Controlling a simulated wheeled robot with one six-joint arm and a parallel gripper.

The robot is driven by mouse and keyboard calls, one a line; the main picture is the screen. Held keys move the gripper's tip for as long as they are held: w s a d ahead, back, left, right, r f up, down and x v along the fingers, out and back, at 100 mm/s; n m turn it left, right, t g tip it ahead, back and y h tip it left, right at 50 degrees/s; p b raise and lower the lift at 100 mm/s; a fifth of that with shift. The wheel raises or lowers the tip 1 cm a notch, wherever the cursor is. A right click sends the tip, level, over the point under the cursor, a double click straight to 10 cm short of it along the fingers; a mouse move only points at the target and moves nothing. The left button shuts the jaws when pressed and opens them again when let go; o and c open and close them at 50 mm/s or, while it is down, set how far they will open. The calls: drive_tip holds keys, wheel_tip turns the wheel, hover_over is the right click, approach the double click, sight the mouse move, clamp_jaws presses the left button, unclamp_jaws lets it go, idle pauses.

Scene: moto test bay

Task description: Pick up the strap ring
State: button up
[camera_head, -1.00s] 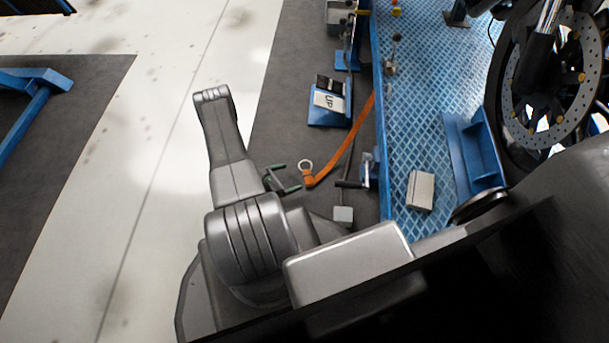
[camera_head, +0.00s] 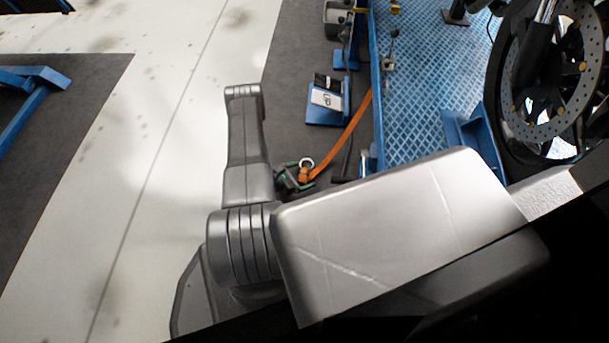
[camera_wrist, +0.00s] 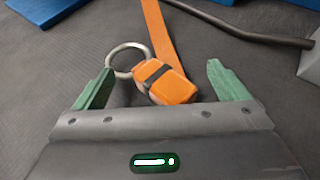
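The strap ring (camera_wrist: 128,46) is a pale metal ring at the end of an orange strap (camera_wrist: 158,30), joined to it by an orange block (camera_wrist: 170,86) with a black band. In the wrist view the ring stands just beyond my left fingertip, and the block lies between my fingers. My gripper (camera_wrist: 158,82) is open, with two green fingers wide apart. In the head view my gripper (camera_head: 292,176) is at the ring (camera_head: 307,163), partly hidden behind my arm. I cannot tell whether a finger touches the ring.
The orange strap runs up to the blue lift platform (camera_head: 410,110). A blue pedal marked "UP" (camera_head: 326,104) stands beyond the ring. A dark bar (camera_wrist: 245,25) lies to the right in the wrist view. A motorcycle wheel (camera_head: 550,80) stands at right. Grey floor mat surrounds the ring.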

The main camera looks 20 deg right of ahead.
drive_tip(key=c, duration=1.3)
